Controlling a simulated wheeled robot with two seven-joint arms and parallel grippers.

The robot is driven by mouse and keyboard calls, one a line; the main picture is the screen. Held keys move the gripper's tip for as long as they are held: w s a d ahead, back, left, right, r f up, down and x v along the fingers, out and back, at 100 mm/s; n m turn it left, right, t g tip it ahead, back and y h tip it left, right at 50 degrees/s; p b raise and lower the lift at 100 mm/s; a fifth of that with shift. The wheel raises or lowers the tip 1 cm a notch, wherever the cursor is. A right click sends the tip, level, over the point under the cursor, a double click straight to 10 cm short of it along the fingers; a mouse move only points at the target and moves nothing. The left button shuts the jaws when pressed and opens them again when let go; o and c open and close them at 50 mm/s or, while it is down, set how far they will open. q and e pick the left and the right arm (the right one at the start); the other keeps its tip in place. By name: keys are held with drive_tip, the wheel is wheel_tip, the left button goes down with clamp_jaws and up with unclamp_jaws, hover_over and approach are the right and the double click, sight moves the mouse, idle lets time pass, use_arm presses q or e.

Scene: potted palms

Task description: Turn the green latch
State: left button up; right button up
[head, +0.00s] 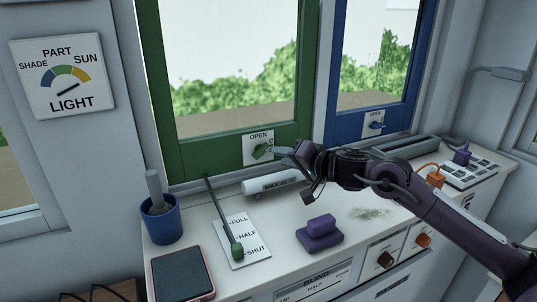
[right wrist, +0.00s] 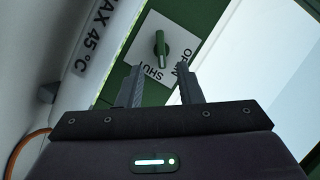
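The green latch (head: 261,152) is a small green handle on a white plate (head: 251,158) on the lower rail of the green window frame. In the right wrist view the latch (right wrist: 161,48) stands lengthwise in the picture, one end towards the word SHUT; OPEN is to one side. My right gripper (head: 284,152) reaches in from the right, just right of the latch. In the right wrist view its two fingers (right wrist: 158,75) are apart and empty, with the latch beyond their tips, not between them. My left gripper is not in view.
A white cylinder (head: 271,186) marked MAX 45 lies below the latch. A blue latch (head: 376,125) is on the blue window.

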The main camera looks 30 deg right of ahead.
sight(264, 153)
drive_tip(key=shift+p+x, duration=0.55)
drive_tip(key=shift+x, duration=2.6)
drive_tip(key=shift+a+r, duration=0.1)
clamp_jaws()
